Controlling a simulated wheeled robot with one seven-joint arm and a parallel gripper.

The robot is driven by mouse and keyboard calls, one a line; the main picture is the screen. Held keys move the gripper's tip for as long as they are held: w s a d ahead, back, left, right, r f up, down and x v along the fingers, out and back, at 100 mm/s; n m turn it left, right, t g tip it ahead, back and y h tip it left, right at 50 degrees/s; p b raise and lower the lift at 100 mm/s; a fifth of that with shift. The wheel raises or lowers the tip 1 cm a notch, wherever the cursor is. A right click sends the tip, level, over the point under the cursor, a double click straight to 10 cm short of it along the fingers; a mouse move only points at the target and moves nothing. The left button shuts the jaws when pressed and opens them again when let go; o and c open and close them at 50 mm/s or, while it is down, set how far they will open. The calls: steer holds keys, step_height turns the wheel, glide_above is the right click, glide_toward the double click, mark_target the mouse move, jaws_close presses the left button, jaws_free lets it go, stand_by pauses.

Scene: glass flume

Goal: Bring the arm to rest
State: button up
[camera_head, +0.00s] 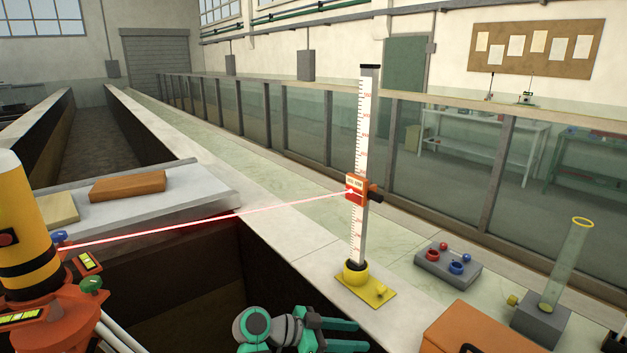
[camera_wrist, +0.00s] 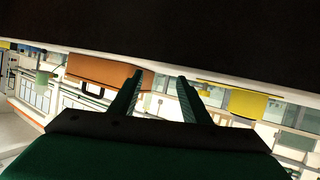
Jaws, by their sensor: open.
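My gripper (camera_head: 358,335) is at the bottom middle of the head view, with its green fingers apart and pointing right. It is over the dark open pit, in front of the pale ledge, and to the left of the orange case (camera_head: 478,330). In the wrist view my gripper (camera_wrist: 159,78) shows two spread fingers with nothing between them. Most of my arm is below the head view's edge and hidden.
On the ledge stand a graduated staff (camera_head: 362,120) in a yellow base (camera_head: 366,286), a grey block (camera_head: 448,266) with red and blue rings, and a clear tube (camera_head: 566,265). A yellow-black laser instrument (camera_head: 22,225) is at left, its red beam reaching the staff's orange slider (camera_head: 356,188).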

steer(key=s+f+n+t+y, duration=0.3)
steer(key=s+f+n, duration=0.2)
steer(key=f, duration=0.7)
steer(key=s+f+n+t+y, duration=0.2)
steer(key=s+f+n+t, duration=0.3)
steer(key=f, duration=0.6)
steer(key=s+a+f+n+y, duration=0.2)
steer(key=s+f+n+y, duration=0.15)
steer(key=s, duration=0.35)
steer(key=s+a+r+n+t+y, duration=0.1)
steer(key=s+a+y, duration=0.15)
steer(key=s, duration=0.55)
steer(key=s+a+n+t+y, duration=0.1)
steer(key=s+a, duration=0.2)
steer(key=s, duration=0.4)
steer(key=s+a+r+m+t+y, duration=0.1)
steer(key=s+a+r+t, duration=0.1)
steer(key=s+r, duration=1.1)
step_height(320, 180, up, 2)
steer(key=shift+s+r+t, duration=0.1)
steer(key=shift+s+t, duration=0.2)
steer(key=shift+w, duration=0.1)
